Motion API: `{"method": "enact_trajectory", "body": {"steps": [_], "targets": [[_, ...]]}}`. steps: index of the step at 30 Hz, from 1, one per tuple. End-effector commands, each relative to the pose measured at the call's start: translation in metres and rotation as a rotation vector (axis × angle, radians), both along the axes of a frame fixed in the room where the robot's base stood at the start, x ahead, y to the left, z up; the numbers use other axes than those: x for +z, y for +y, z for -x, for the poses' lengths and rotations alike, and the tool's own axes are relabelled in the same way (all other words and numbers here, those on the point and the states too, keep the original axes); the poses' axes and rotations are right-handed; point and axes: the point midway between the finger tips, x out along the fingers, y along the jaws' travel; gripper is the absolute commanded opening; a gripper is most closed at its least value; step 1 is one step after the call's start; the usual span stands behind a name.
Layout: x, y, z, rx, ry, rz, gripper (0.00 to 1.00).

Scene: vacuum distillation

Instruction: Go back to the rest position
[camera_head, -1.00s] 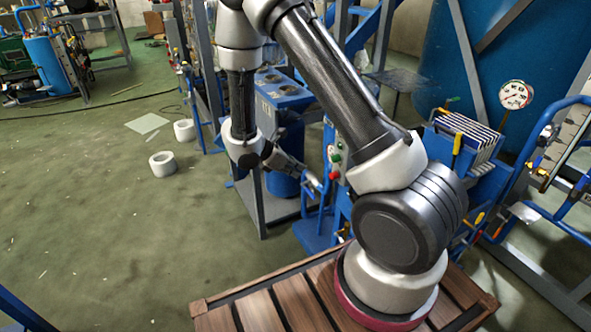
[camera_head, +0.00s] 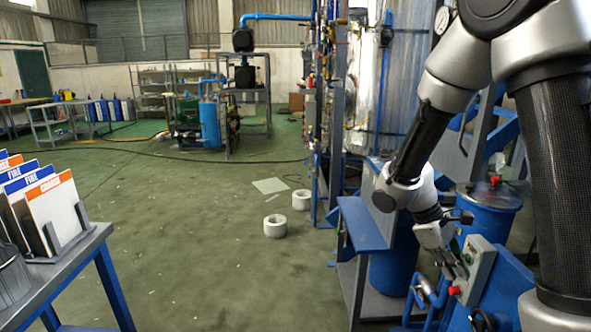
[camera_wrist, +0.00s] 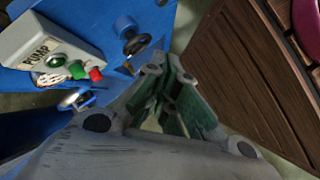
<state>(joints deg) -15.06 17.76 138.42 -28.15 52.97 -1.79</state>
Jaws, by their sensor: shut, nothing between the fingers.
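My gripper (camera_head: 452,262) is at the lower right of the head view, hanging down from my bent arm beside a grey control box (camera_head: 477,268) with a red button. It is shut and empty. In the wrist view my gripper (camera_wrist: 170,75) points up the picture with its fingers together. The grey box labelled PUMP (camera_wrist: 50,48), with a green and a red button, is to its left on a blue panel. I cannot tell from the head view whether the gripper touches the box, but the wrist view shows them apart.
A wooden slatted platform (camera_wrist: 245,75) is close on the right in the wrist view. A blue-framed stand (camera_head: 358,232) is left of my arm. A table with sign cards (camera_head: 60,205) stands at the left. White rings (camera_head: 275,226) lie on the open green floor.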

Motion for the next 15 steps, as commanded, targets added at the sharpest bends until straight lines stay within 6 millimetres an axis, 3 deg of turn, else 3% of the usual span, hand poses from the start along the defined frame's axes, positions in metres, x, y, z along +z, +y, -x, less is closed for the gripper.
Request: {"method": "enact_trajectory", "body": {"steps": [1,6,15], "targets": [[0.020,0.000,0.010,-0.079,-0.062,-0.038,0.00],[0.072,0.007,0.049,-0.320,-0.241,-0.180,0.00],[0.146,0.016,0.100,-0.573,-0.584,-0.435,0.00]]}}
